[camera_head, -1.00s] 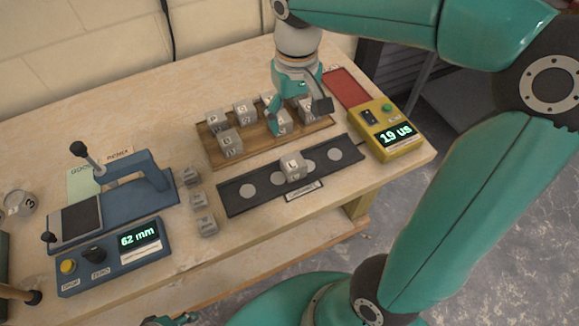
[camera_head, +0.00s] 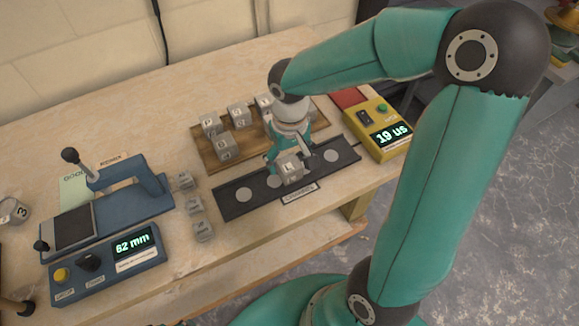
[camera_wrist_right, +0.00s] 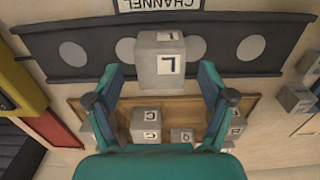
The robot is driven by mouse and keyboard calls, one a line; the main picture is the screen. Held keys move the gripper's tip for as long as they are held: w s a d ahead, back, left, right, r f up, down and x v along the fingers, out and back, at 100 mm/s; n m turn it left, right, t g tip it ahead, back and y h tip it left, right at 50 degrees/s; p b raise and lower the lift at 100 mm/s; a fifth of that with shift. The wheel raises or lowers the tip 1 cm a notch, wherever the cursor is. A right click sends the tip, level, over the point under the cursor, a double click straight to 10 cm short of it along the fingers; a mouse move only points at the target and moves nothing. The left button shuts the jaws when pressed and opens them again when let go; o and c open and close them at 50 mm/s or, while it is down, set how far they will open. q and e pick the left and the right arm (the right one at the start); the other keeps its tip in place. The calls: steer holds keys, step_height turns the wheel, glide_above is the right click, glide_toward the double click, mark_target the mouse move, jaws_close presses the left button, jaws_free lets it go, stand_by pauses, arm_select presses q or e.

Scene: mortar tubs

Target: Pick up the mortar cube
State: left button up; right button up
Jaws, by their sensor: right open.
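A grey mortar cube (camera_head: 290,168) with a white label reading L sits on the dark channel strip (camera_head: 232,207), near its middle. My right gripper (camera_head: 291,160) is open just behind and above this cube. In the right wrist view the cube (camera_wrist_right: 160,62) lies ahead between the two teal fingers of the right gripper (camera_wrist_right: 160,85). The fingers stand apart on either side; whether they touch the cube I cannot tell. Several other labelled grey cubes stand on the wooden board (camera_head: 205,153) behind the strip, partly hidden by the gripper. My left gripper is not in view.
A yellow meter (camera_head: 385,130) reading 19 us stands right of the strip, with a red pad (camera_head: 348,97) behind it. A blue press device (camera_head: 130,190) and a blue box (camera_head: 105,262) reading 62 mm stand left. Several small grey blocks (camera_head: 195,205) lie between them and the strip.

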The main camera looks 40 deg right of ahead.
mark_target(289, 163)
steer(key=shift+f, duration=1.9)
jaws_close()
steer(key=shift+r, duration=0.2)
